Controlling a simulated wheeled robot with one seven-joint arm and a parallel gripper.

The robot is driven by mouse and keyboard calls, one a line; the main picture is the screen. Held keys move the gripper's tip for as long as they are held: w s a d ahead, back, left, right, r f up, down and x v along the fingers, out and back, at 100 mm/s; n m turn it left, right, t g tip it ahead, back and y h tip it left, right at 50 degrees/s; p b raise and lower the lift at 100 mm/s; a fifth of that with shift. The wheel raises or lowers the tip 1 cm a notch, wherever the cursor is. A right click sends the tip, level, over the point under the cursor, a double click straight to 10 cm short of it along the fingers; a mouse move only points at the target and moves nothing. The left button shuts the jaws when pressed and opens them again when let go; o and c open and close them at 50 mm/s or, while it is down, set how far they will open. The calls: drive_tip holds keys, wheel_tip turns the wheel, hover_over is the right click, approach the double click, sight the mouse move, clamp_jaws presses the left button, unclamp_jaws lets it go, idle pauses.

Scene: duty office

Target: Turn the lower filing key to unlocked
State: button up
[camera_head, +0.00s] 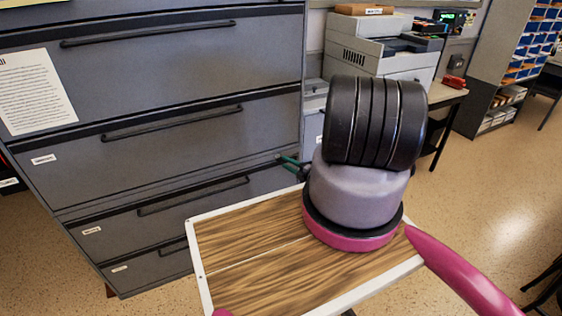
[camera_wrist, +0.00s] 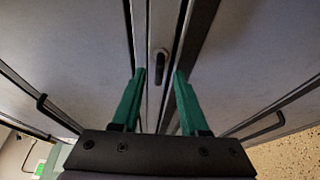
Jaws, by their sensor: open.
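The grey filing cabinet (camera_head: 190,70) stands at the left in the head view, with several drawers and dark bar handles. In the wrist view, a small dark key (camera_wrist: 160,66) sits on a pale narrow strip between two grey drawer fronts. Its long side runs roughly along the strip. My gripper (camera_wrist: 159,78) has green fingers, open, one on each side of the strip. The key lies between and just beyond the fingertips, with no visible contact. In the head view my gripper (camera_head: 287,160) is at the cabinet's right edge; the key cannot be made out there.
Dark drawer handles (camera_wrist: 40,105) lie to both sides in the wrist view. A grey printer (camera_head: 375,50) stands on a table at the back. My wood-topped base fills the lower middle. Speckled floor (camera_head: 480,180) is clear at the right.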

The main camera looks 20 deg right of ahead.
sight(283, 161)
drive_tip(key=shift+x, duration=1.9)
clamp_jaws()
